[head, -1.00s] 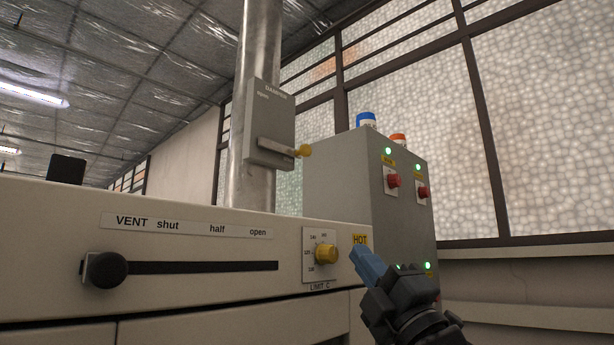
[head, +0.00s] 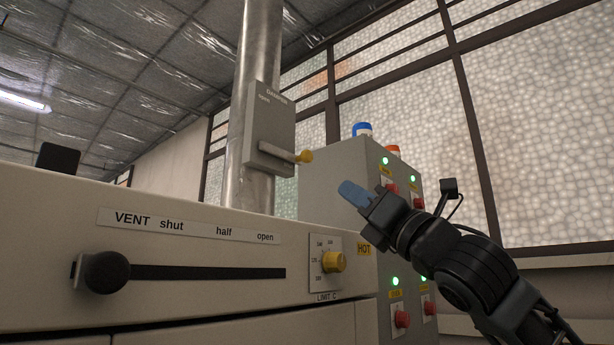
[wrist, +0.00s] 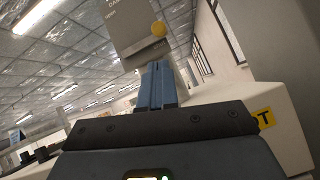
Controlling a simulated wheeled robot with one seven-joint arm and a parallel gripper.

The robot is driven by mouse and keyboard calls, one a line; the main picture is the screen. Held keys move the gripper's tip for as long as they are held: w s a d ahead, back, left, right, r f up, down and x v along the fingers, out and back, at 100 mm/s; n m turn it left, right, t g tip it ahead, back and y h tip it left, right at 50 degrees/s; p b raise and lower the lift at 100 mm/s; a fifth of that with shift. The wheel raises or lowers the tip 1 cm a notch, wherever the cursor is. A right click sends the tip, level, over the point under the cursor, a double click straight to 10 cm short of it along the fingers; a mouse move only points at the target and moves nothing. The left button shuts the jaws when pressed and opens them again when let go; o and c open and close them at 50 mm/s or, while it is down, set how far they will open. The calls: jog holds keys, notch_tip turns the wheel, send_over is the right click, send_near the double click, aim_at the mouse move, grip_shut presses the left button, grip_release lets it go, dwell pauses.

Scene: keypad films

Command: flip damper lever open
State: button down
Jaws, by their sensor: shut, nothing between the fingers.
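The damper box (head: 270,128) is a grey plate on the round metal duct, marked DAMPER with a small label below. Its lever (head: 282,152) is a pale bar with a yellow knob (head: 305,156), lying nearly level and pointing right. My gripper (head: 354,194) has blue fingers, shut and empty, below and to the right of the knob and apart from it in the head view. In the wrist view the shut fingers (wrist: 157,86) point up toward the box (wrist: 130,25), with the yellow knob (wrist: 158,29) just beyond their tips.
The cream oven front has a black vent slider (head: 106,272) at the shut end and a yellow limit dial (head: 334,261). A grey control cabinet (head: 335,165) with red knobs and green lamps stands behind my gripper. Open air lies between gripper and lever.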

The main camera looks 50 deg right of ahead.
jog(key=shift+w+d+r+n, duration=0.15)
jog(key=shift+w+r+n, duration=0.25)
jog(key=shift+n, duration=0.5)
jog(key=shift+w, duration=0.1)
jog(key=p, duration=0.4)
send_near(301, 162)
jog(key=w+r, duration=0.2)
jog(key=shift+w+a+r, duration=0.25)
jog(key=shift+w+a, duration=0.1)
jog(key=shift+d, duration=0.1)
jog(key=shift+r+n+y+b, duration=0.3)
jog(key=shift+n+y, duration=0.2)
jog(key=shift+n, duration=0.2)
